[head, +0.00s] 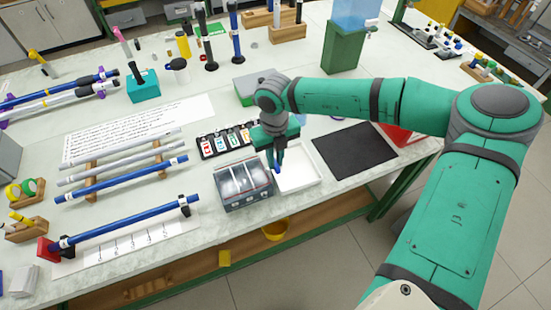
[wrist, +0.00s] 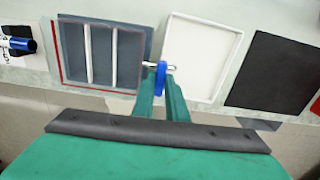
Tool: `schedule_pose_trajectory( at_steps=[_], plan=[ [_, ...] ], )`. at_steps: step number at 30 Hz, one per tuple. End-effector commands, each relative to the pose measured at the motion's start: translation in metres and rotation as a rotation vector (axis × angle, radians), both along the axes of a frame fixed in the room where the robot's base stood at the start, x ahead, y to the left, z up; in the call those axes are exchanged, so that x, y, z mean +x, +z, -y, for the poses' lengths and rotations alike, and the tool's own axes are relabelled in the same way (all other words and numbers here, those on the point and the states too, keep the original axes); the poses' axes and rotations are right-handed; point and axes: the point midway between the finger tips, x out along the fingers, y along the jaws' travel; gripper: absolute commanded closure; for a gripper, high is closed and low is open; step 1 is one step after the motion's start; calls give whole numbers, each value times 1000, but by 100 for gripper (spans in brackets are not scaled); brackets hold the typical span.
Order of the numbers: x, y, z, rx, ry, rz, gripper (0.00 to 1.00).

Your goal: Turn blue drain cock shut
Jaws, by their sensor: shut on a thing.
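The blue drain cock (wrist: 160,77) sits on a short metal spout (wrist: 146,64) at the right side of a grey divided tank (head: 248,201). In the wrist view its blue handle looks roughly crosswise to the spout. It also shows as a small blue bit in the head view (head: 278,168). My gripper (wrist: 160,84) is shut on the blue handle, one green finger on each side. The fingers hide part of the handle. The tank also fills the upper left of the wrist view (wrist: 141,48).
A white shallow tray (head: 312,183) lies just right of the cock, close to my fingers. A black mat (head: 355,150) lies further right. A rack of labelled cards (head: 208,148) stands behind the tank. Rods on wooden stands (head: 92,168) lie to the left. The table's front edge is near.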

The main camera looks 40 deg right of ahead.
Motion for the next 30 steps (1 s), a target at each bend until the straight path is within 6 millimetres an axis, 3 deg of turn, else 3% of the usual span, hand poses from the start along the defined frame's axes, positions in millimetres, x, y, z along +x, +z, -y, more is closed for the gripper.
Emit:
schedule_pose_trajectory(
  at_steps=[17,18,20,30],
  plan=[
    [0,0,-1,1,-37,-2,100],
    [0,0,-1,1,-37,-1,85],
    [0,0,-1,1,-36,-1,71],
    [0,3,0,0,-35,0,69]
  ],
)
